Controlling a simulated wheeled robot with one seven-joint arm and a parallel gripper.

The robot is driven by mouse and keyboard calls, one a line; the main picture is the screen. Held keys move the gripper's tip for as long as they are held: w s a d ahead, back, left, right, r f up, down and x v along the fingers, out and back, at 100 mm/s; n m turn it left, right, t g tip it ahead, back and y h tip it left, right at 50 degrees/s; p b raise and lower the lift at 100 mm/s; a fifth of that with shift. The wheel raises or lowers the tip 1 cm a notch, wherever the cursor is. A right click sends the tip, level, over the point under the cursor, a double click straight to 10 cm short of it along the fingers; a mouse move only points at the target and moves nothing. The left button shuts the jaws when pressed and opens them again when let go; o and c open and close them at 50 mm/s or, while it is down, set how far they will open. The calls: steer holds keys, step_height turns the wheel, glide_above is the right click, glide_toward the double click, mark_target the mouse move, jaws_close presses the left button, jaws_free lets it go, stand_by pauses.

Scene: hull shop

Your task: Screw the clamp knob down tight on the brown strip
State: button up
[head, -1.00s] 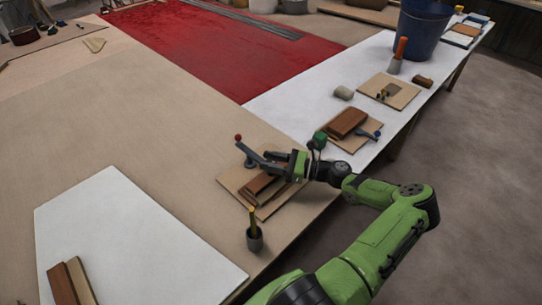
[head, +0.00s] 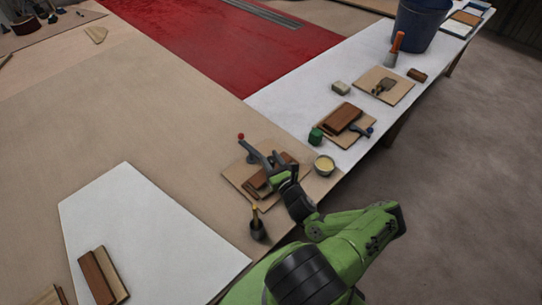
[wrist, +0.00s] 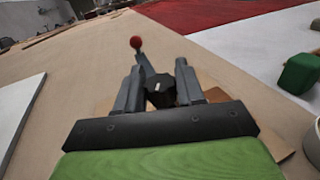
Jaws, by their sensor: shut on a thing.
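The clamp stands on a wooden board (head: 235,178), with a grey arm (head: 254,151) ending in a red ball (head: 241,136). The brown strip (head: 257,181) lies on that board beneath the clamp, partly hidden by my gripper. My gripper (head: 279,167) comes in from the lower right over the board. In the wrist view its two grey fingers sit on either side of the dark clamp knob (wrist: 160,92), which has a pale mark on top. The fingers are shut on the knob. The knob's contact with the strip is hidden.
A dark pot with a brush (head: 257,229) stands in front of the board. A bowl of pale filling (head: 324,165) and a green object (head: 316,136) are to the right. A second board with a brown block (head: 342,118) lies beyond. A white sheet (head: 140,225) covers the front left.

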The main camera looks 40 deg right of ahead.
steer(key=shift+m+g+h, duration=0.3)
steer(key=shift+m+h, duration=0.3)
steer(key=shift+h, duration=0.5)
steer(key=o, duration=0.9)
steer(key=shift+o, duration=0.2)
